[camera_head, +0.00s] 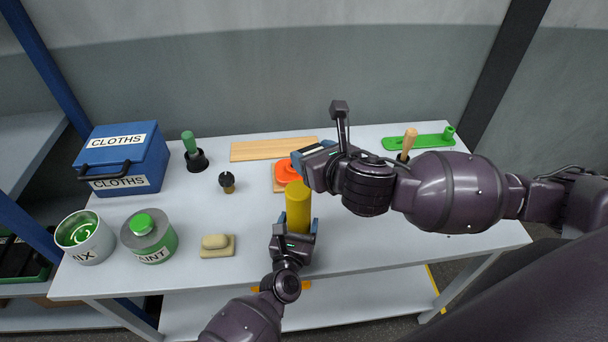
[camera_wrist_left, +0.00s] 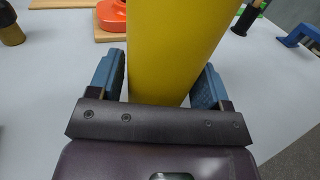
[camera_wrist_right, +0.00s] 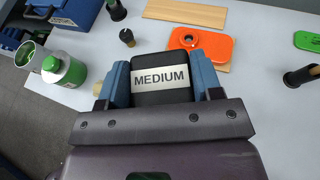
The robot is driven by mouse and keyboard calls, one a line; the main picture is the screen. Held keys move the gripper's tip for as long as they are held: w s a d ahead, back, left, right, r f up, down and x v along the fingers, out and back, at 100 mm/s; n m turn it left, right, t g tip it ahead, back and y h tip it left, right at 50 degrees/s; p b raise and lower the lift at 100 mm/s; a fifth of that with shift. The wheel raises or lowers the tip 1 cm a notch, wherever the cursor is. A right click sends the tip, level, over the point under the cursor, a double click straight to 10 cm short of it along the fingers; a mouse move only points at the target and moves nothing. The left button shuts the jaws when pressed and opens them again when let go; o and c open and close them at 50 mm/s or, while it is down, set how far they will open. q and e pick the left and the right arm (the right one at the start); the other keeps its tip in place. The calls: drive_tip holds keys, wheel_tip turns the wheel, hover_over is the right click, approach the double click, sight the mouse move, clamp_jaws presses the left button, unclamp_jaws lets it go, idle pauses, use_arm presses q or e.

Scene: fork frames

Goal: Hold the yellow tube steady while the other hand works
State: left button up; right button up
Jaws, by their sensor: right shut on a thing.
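My right gripper (camera_head: 304,164) is just behind and above the tube. In the right wrist view it is shut on a black block labelled MEDIUM (camera_wrist_right: 161,78). The block is mostly hidden in the head view. The tube's lower part is hidden by my left gripper.
Behind the grippers lie an orange piece (camera_head: 284,172) on a board and a wooden plank (camera_head: 272,149). A green strip (camera_head: 415,142) and a wooden handle (camera_head: 408,142) are back right. A blue CLOTHS box (camera_head: 150,150), paint can (camera_head: 160,245) and mug-like tin (camera_head: 92,250) stand left.

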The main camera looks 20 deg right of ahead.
use_arm(q)
drive_tip(key=o, duration=0.3)
drive_tip(key=v, duration=1.2)
drive_tip(key=shift+s, duration=0.15)
